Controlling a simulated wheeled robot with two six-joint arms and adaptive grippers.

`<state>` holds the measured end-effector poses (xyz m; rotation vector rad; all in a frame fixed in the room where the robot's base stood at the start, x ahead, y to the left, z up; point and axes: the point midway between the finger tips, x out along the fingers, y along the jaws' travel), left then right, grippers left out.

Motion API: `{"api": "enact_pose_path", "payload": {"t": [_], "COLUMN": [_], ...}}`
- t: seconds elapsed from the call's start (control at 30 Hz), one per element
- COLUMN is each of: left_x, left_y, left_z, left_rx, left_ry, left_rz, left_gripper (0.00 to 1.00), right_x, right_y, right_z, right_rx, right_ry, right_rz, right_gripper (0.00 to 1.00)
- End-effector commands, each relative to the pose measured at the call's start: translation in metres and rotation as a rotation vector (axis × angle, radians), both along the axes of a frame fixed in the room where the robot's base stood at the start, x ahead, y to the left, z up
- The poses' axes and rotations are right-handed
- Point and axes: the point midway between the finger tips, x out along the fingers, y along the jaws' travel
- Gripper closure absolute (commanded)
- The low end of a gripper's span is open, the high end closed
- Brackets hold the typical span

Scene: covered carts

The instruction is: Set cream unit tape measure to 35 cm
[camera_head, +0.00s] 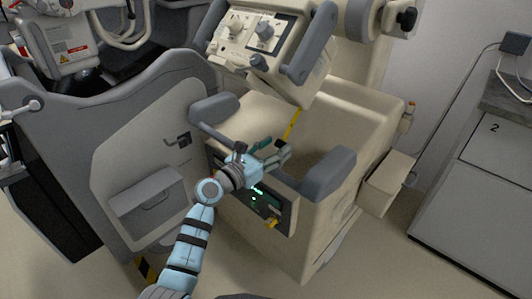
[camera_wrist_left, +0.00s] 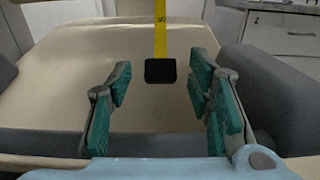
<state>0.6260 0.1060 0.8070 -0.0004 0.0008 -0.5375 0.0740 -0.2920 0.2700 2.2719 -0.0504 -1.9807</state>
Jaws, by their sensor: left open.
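The cream unit (camera_head: 340,120) stands in the middle of the head view, with an open-topped body and grey handles. A yellow tape measure (camera_head: 291,124) runs up its inside wall. In the left wrist view the tape (camera_wrist_left: 160,30) hangs down into a black block (camera_wrist_left: 160,70); a mark near the block's top looks like 30, but is hard to read. My left gripper (camera_head: 284,153) is over the unit's front edge. In the wrist view its green-padded fingers (camera_wrist_left: 160,100) are spread, with the black block beyond and between them, apparently untouched. My right gripper is not in view.
A tilted control panel (camera_head: 262,35) with knobs rises above the unit. Grey handles (camera_head: 328,172) stick out at the front edge, close to my gripper. A grey machine (camera_head: 140,150) stands at left, a grey cabinet (camera_head: 480,190) at right.

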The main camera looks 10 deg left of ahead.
Motion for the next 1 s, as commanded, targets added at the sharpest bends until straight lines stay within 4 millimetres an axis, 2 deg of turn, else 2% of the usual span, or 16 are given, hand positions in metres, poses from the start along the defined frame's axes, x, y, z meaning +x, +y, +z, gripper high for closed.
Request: {"api": "enact_pose_path", "payload": {"t": [0.3,0.43,0.6,0.93,1.0], "left_x": [-0.069,-0.090,-0.098,-0.097,-0.096], "left_y": [0.041,0.053,0.057,0.057,0.059], "left_z": [-0.001,-0.001,0.000,0.000,0.004], "left_rx": [0.007,0.004,0.001,-0.002,-0.049], "left_ry": [0.000,0.001,0.000,0.001,0.011], "left_rz": [0.000,-0.001,-0.002,-0.001,0.009], "left_gripper": [0.53,0.53,0.53,0.53,0.53], "right_x": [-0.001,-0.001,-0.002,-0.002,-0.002], "right_y": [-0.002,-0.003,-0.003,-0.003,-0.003], "right_z": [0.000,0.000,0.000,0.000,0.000], "right_rx": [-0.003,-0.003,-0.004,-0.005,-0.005], "right_ry": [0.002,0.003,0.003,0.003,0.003], "right_rz": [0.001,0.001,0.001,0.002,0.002], "right_gripper": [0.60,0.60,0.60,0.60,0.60]}}
